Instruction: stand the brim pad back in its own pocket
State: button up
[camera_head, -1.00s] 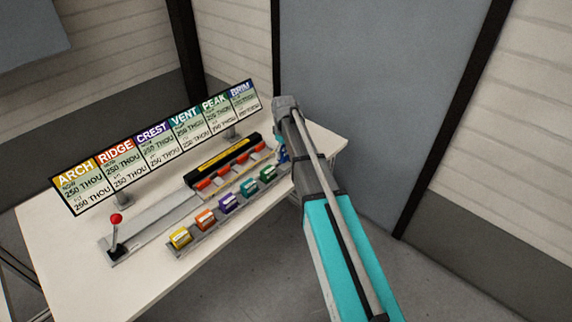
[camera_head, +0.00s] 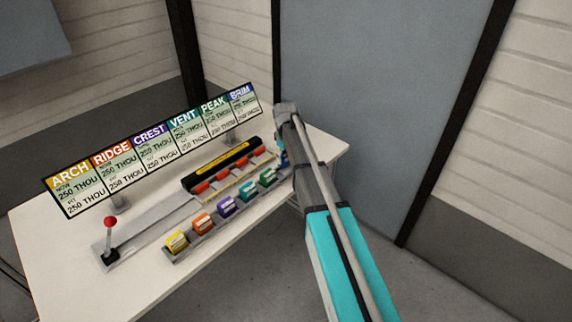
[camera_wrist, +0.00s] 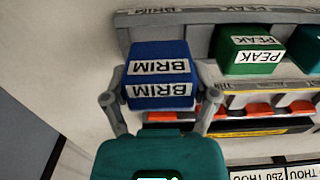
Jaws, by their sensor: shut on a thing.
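The blue brim pad (camera_wrist: 158,58) is in the wrist view, with its two white BRIM labels upside down. My gripper (camera_wrist: 162,88) is shut on it, one grey finger on each side. The pad is at the left end of the grey pocket rack (camera_wrist: 165,18), in line with the green peak pad (camera_wrist: 247,55). Its base is hidden, so I cannot tell if it is seated in a pocket or held above it. In the head view my arm covers most of the gripper and pad.
In the head view the rack also holds yellow (camera_head: 176,241), orange (camera_head: 202,222), purple (camera_head: 226,206) and green pads. Behind it are a black bar with red blocks (camera_head: 222,163), a red-knobbed lever (camera_head: 110,222) and a sign board (camera_head: 155,150). The white table's front (camera_head: 185,285) is bare.

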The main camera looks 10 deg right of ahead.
aim_at(286, 163)
jog(key=shift+w+d+f+b, duration=0.1)
jog(key=shift+w+f+b, duration=0.25)
jog(key=shift+f, duration=0.2)
jog(key=shift+s+f+b, duration=0.1)
jog(key=shift+f+b, duration=1.2)
jog(key=shift+f, duration=0.15)
jog(key=o, duration=1)
jog(key=shift+r, duration=0.2)
notch_tip(286, 163, up, 12)
jog(key=p, duration=1.2)
